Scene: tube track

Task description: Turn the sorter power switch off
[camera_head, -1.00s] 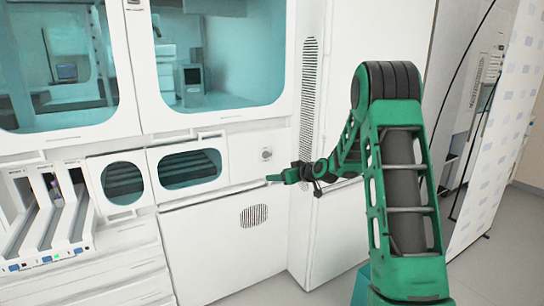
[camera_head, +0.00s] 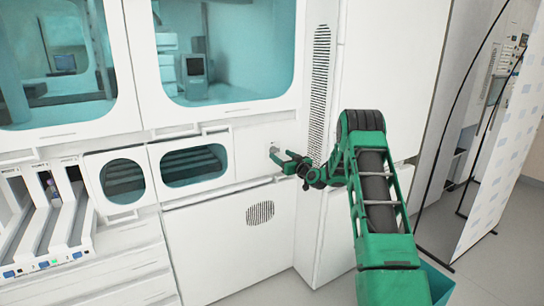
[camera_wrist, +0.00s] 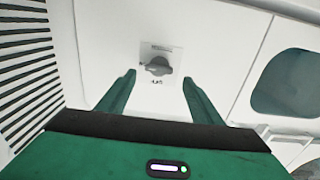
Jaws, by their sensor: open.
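The power switch is a small grey rotary knob (camera_wrist: 159,66) on a light plate, set in the white front panel of the sorter (camera_head: 250,150). In the head view the switch (camera_head: 274,150) is partly hidden by my gripper (camera_head: 280,160). My green gripper (camera_wrist: 158,78) is open, one finger to each side of the knob. Its jaws are empty. I cannot tell how far the fingertips are from the panel.
A vent grille (camera_wrist: 28,70) lies left of the switch in the wrist view. A dark oval window (camera_head: 194,165) is left of the switch in the head view. Tube racks (camera_head: 50,225) stand at far left. A tall white screen (camera_head: 495,160) stands at right.

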